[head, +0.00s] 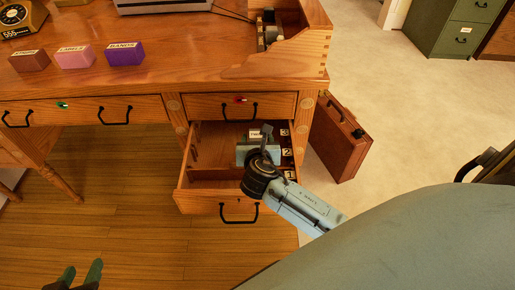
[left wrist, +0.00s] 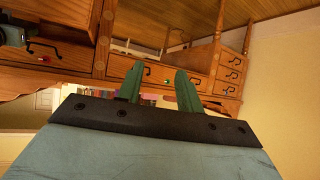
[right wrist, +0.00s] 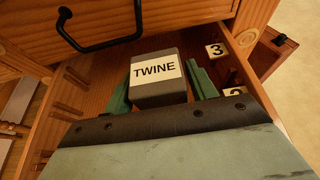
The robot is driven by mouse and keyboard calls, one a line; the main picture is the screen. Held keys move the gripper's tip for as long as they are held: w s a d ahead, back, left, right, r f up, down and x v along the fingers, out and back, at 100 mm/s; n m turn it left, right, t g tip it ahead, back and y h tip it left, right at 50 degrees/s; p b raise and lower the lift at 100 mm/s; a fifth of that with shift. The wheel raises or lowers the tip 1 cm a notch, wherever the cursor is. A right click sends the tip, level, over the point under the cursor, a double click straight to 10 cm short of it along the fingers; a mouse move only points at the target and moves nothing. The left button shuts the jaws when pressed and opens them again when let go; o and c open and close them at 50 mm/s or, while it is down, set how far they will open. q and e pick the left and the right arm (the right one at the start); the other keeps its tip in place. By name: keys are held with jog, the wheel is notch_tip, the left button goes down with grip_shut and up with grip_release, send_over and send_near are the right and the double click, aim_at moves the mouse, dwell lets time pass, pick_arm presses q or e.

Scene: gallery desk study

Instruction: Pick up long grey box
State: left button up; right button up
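A grey box labelled TWINE (right wrist: 158,80) stands in the open lower drawer (head: 197,201). Its white label also shows in the head view (head: 254,134), where my right arm hides much of the box. My right gripper (right wrist: 162,85) is inside the drawer, with its green fingers apart on either side of the box. A small gap shows between the right-hand finger and the box; I cannot tell whether the left-hand finger touches it. My left gripper (head: 80,275) is open and empty, low at the left, away from the desk.
Number tags (right wrist: 216,50) mark the drawer's right side. A shut drawer (head: 240,105) with a black handle sits just above. Brown, pink and purple labelled boxes (head: 75,57) stand on the desktop. A brown briefcase (head: 338,140) stands on the floor right of the desk.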

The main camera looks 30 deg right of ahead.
jog(key=c, duration=0.8)
jog(key=shift+o, duration=0.2)
